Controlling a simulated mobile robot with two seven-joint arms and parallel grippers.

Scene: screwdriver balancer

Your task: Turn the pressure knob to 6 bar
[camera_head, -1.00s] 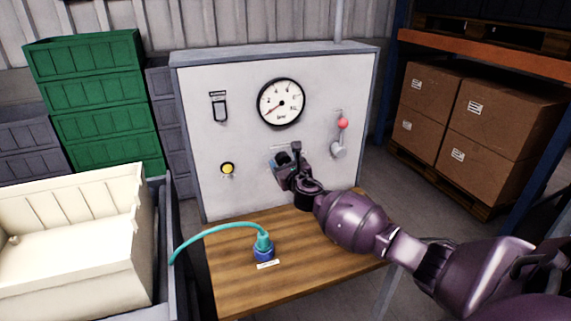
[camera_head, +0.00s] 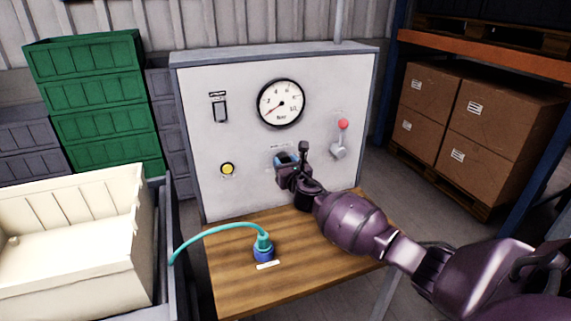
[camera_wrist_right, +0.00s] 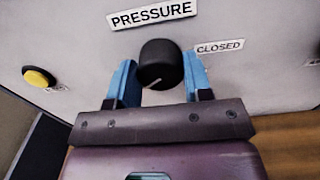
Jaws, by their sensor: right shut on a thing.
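The black pressure knob (camera_wrist_right: 160,58) sits on the panel under the "PRESSURE" label in the right wrist view. A pale mark on the knob points toward the lower left of that picture. My right gripper (camera_wrist_right: 160,72) is shut on the knob, with one blue finger on each side. In the head view my right gripper (camera_head: 287,160) is against the panel and hides most of the knob. The round gauge (camera_head: 281,103) shows its needle pointing lower left, at the low end of the scale. My left gripper is not in view.
A red-tipped lever (camera_head: 341,137) is right of the gripper, a yellow button (camera_head: 227,169) left, and a switch (camera_head: 219,107) upper left. A teal hose with a blue connector (camera_head: 263,250) stands on the wooden table (camera_head: 235,285). A cream crate (camera_head: 75,250) is at left.

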